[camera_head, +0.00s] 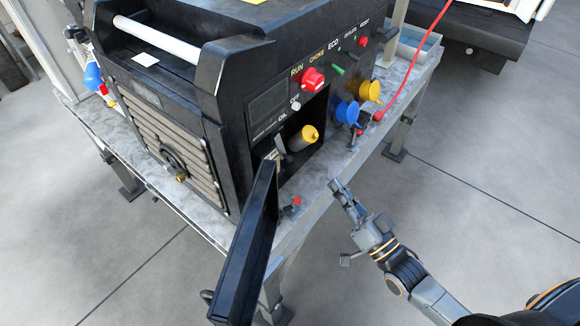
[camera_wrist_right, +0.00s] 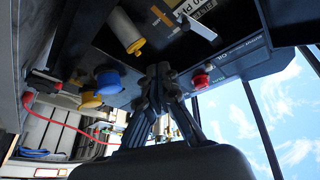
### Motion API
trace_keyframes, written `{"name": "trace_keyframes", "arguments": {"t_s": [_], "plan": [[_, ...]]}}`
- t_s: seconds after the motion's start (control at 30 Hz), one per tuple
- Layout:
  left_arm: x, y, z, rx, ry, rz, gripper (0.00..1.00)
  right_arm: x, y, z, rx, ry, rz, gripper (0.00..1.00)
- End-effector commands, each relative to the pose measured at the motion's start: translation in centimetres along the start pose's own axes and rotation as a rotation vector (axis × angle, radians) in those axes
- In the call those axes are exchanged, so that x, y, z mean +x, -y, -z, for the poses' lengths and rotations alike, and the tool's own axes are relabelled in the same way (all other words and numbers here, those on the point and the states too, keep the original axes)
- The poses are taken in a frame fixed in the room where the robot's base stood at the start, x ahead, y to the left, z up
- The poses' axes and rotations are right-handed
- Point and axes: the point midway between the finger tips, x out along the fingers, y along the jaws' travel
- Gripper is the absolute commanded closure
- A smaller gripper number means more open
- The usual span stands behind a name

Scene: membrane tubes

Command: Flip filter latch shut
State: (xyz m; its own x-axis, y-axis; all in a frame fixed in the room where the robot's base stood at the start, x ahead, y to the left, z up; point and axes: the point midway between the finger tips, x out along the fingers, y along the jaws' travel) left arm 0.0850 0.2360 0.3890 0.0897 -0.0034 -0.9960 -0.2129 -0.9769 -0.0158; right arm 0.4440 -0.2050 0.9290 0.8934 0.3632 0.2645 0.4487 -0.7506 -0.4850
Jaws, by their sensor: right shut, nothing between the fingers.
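The black machine (camera_head: 240,130) on the bench has an open compartment low on its front. Inside lies a pale filter cylinder with a yellow end (camera_head: 304,138); the wrist view also shows it (camera_wrist_right: 126,32). A small grey lever (camera_head: 280,143), possibly the filter latch, stands tilted at the compartment's left side; I cannot tell its exact position. The black door panel (camera_head: 247,240) hangs open in front. My right gripper (camera_head: 340,187) is shut and empty, outside the compartment to its lower right, apart from the filter. Its closed fingers show in the wrist view (camera_wrist_right: 159,72). My left gripper is out of view.
Blue (camera_head: 347,112) and yellow (camera_head: 370,90) caps stick out right of the compartment. A red knob (camera_head: 313,79) sits above it. A red hose (camera_head: 410,70) runs up at the right. The bench's front edge (camera_head: 318,215) lies close to my gripper; open floor lies at the right.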

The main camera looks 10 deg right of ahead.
Motion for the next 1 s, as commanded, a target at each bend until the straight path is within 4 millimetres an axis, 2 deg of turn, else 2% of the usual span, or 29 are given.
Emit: {"name": "trace_keyframes", "arguments": {"t_s": [0.03, 0.1, 0.23, 0.33, 0.7, 0.77, 0.8, 1.0], "plan": [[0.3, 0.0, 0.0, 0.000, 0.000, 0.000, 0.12, 0.2, 1.5, 1.3, 0.023, -0.031, 0.042, 1.00], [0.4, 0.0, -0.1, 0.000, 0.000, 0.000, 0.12, 0.5, 2.8, 2.5, 0.047, -0.061, 0.077, 1.00], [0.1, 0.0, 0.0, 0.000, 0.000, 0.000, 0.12, 1.2, 3.7, 3.5, 0.062, -0.080, 0.097, 1.00], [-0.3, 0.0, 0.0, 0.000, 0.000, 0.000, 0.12, 2.5, 3.8, 3.7, 0.060, -0.082, 0.097, 1.00], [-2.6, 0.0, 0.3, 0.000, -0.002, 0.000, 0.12, 10.2, 4.5, 4.4, 0.058, -0.081, 0.096, 1.00], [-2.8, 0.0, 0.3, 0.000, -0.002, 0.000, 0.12, 10.9, 4.5, 4.1, 0.059, -0.077, 0.094, 1.00], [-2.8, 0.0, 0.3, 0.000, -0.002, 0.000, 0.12, 10.4, 4.4, 2.9, 0.061, -0.072, 0.090, 1.00], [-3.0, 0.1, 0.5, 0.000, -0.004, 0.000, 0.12, 9.7, 4.4, 0.7, 0.058, -0.075, 0.091, 1.00]]}}
